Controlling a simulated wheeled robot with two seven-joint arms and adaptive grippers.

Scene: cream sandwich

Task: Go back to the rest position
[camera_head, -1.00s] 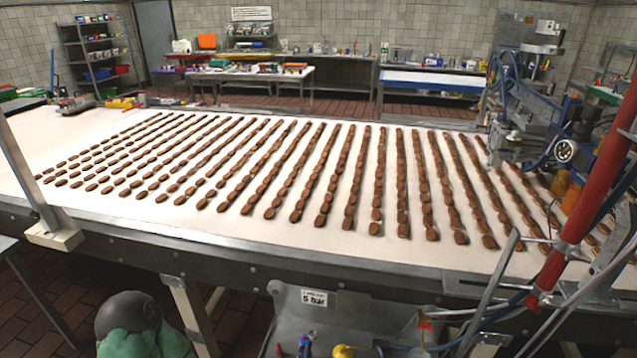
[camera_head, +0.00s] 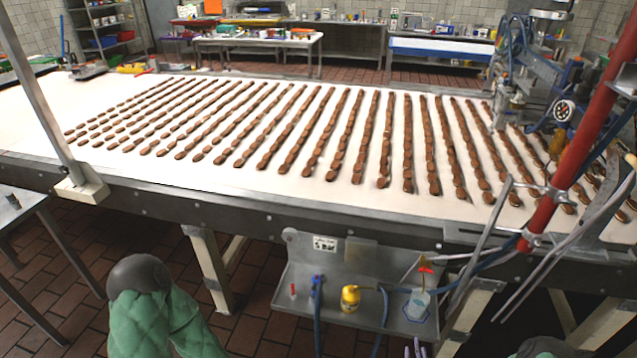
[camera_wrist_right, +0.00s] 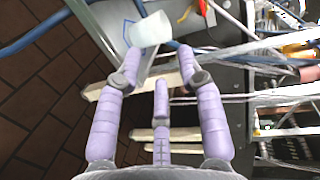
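My right gripper (camera_wrist_right: 159,65) shows in the right wrist view with its purple fingers spread apart and nothing between them. A whitish cup (camera_wrist_right: 148,30) is just beyond the fingertips; whether they touch it is unclear. In the head view, pale purple fingertips (camera_head: 414,348) show at the bottom edge, below a clear cup (camera_head: 417,304) on the metal shelf. My left gripper is out of view; only my green left arm with its dark grey joint shows at the lower left.
A long white conveyor (camera_head: 108,158) with rows of brown cream sandwiches (camera_head: 330,135) spans the view. A metal shelf (camera_head: 345,268) hangs from its front with a yellow bottle (camera_head: 350,298) and hoses. A red pole (camera_head: 585,140) stands at right. A metal table (camera_head: 30,203) is at left.

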